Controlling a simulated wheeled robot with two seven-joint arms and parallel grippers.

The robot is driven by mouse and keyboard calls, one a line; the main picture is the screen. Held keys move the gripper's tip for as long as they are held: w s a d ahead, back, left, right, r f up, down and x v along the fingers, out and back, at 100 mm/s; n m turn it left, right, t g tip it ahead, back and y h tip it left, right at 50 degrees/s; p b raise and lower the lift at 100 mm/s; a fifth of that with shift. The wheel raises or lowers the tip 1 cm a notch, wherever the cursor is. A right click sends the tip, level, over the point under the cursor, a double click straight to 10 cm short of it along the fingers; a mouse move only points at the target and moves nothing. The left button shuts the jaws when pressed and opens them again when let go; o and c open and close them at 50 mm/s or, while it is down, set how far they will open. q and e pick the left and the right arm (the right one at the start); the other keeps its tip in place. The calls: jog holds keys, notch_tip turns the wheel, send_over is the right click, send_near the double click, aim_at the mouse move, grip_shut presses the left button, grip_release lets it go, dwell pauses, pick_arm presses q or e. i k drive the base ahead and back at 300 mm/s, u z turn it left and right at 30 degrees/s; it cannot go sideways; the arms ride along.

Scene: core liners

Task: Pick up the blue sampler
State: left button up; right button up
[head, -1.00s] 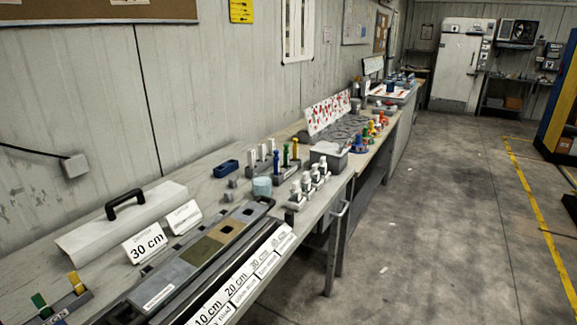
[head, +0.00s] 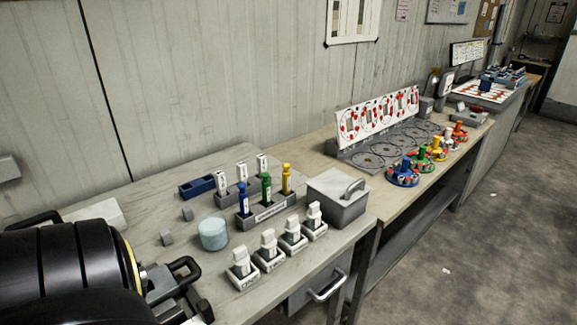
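The blue sampler (head: 243,199) stands upright in a grey rack (head: 268,212) on the bench, to the left of the green sampler (head: 266,188) and the yellow sampler (head: 286,179). My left gripper (head: 197,289) is at the lower left, in front of and below the rack, well apart from the blue sampler. Its two black fingers look spread, with nothing seen between them. My black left arm covers the lower left corner of the view. My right gripper is not in view.
Several white-topped pieces (head: 268,247) line the bench's front edge. White-topped holders (head: 222,183) stand behind the rack. A grey lidded box (head: 338,197) is to its right.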

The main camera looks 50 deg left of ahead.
aim_at(243, 198)
jog(key=i, duration=0.7)
jog(key=u, duration=2.65)
